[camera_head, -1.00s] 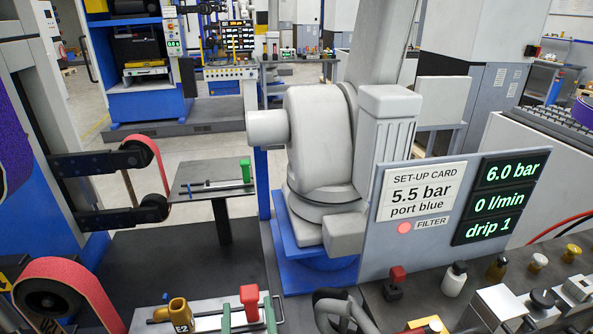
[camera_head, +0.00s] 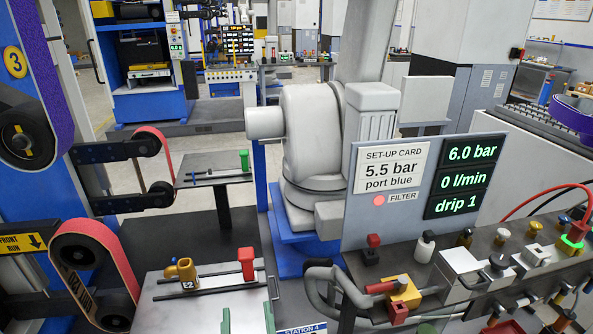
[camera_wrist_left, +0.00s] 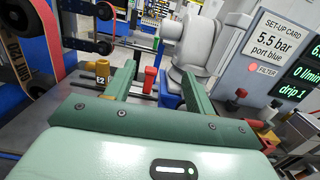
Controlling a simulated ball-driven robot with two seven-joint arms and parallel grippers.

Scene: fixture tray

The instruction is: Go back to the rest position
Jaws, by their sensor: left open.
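My left gripper (camera_head: 248,319) shows only as two green fingertips at the bottom edge of the head view. In the left wrist view its green fingers (camera_wrist_left: 158,72) stand well apart, with nothing between them. Beyond them is the light fixture tray (camera_head: 205,312) with a yellow-brown fitting marked E2 (camera_head: 184,271) and a red block (camera_head: 246,264) on a dark rail. The fitting (camera_wrist_left: 102,72) and the red block (camera_wrist_left: 150,78) also show in the left wrist view, apart from the fingers. My right gripper is in neither view.
A panel with a set-up card (camera_head: 391,168) and green readouts stands at the right, above a dark bench (camera_head: 405,262) with several fittings. Belt rollers (camera_head: 90,270) stand at the left. A large grey machine (camera_head: 318,135) stands behind the tray.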

